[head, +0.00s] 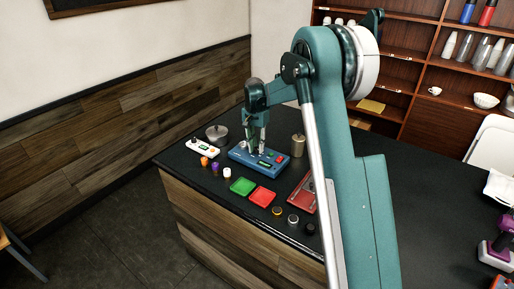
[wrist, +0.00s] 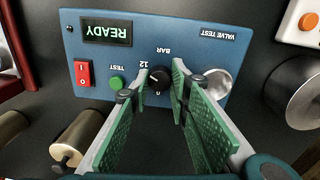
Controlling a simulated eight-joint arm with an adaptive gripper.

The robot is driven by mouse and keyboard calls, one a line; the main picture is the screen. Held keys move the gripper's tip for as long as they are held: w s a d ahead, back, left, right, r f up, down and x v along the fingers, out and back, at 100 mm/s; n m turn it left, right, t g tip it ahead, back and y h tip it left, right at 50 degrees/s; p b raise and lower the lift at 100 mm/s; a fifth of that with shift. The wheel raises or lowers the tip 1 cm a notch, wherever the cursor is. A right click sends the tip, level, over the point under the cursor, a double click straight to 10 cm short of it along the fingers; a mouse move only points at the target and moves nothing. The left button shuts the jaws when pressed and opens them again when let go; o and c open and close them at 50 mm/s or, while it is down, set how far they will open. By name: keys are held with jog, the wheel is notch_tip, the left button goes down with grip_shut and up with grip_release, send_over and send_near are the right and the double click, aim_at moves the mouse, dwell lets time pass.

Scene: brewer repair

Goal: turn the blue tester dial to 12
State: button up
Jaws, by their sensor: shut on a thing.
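The blue tester (head: 259,162) stands on the dark counter and shows upside down in the wrist view (wrist: 190,48). Its black dial (wrist: 158,79) is between the tips of my gripper (wrist: 161,77), which is shut on it. The gripper (head: 257,151) points down onto the tester in the head view. A "12" mark is beside the dial, with "BAR" near it. Another small mark is at the dial's lower edge. I cannot make out the dial's pointer. The tester's display (wrist: 106,29) reads READY. A red switch (wrist: 82,74) and a green TEST button (wrist: 117,83) are beside the dial.
A round metal socket (wrist: 216,83) is on the tester beside one finger. A white device (head: 203,147), a metal pot (head: 217,133) and a brass cylinder (head: 298,146) stand close around. Green (head: 243,186) and red (head: 262,196) trays lie in front.

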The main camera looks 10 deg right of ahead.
aim_at(256, 148)
jog(key=o, duration=0.9)
jog(key=shift+r, duration=0.15)
jog(key=r, duration=1.1)
jog(key=shift+w+a+r, duration=0.2)
jog(key=shift+r, duration=0.2)
jog(key=shift+s+r, duration=0.1)
